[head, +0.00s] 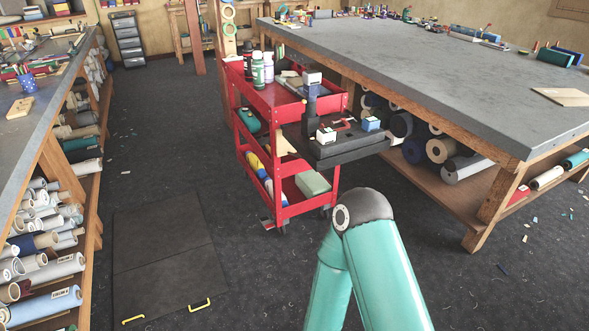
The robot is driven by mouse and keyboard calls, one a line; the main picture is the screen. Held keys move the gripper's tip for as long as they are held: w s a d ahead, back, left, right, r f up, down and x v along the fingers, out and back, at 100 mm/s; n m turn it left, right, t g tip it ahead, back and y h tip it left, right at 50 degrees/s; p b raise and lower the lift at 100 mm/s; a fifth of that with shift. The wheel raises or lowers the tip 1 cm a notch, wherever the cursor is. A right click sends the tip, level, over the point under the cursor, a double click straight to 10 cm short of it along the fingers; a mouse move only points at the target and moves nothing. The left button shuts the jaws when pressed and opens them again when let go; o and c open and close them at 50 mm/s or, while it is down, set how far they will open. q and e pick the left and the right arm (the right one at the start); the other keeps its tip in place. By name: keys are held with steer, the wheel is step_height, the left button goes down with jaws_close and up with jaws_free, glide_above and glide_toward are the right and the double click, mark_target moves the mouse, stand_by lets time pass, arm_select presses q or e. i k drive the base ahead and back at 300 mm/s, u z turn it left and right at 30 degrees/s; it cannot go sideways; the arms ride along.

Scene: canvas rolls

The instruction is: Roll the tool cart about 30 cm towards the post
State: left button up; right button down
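The red tool cart (284,97) stands on the dark floor at the middle, with red shelves, bottles and boxes on its top. A black tray-like part (345,153) sits at its right side and carries small boxes. A brown wooden post (194,38) rises behind and to the left of the cart. A paler upright (229,43) with rings of tape stands just behind the cart; I cannot tell which one is the task's post. One teal arm of mine bends in front of the cart at the lower right. Neither gripper is in view.
A large grey-topped workbench (440,75) with fabric rolls beneath stands close to the cart's right. A left bench (58,72) holds many rolls. A dark floor panel (165,250) with yellow handles lies front left. The aisle left of the cart is mostly clear.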

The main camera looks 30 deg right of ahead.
mark_target(279, 108)
steer(key=u, duration=0.1)
steer(key=i, duration=0.5)
steer(key=z, duration=0.9)
steer(key=i, duration=1.05)
steer(key=z, duration=0.9)
steer(key=i, duration=0.45)
steer(key=z, duration=0.1)
steer(key=k, duration=0.55)
steer(key=z, duration=0.25)
steer(key=i, duration=0.55)
steer(key=u, duration=0.15)
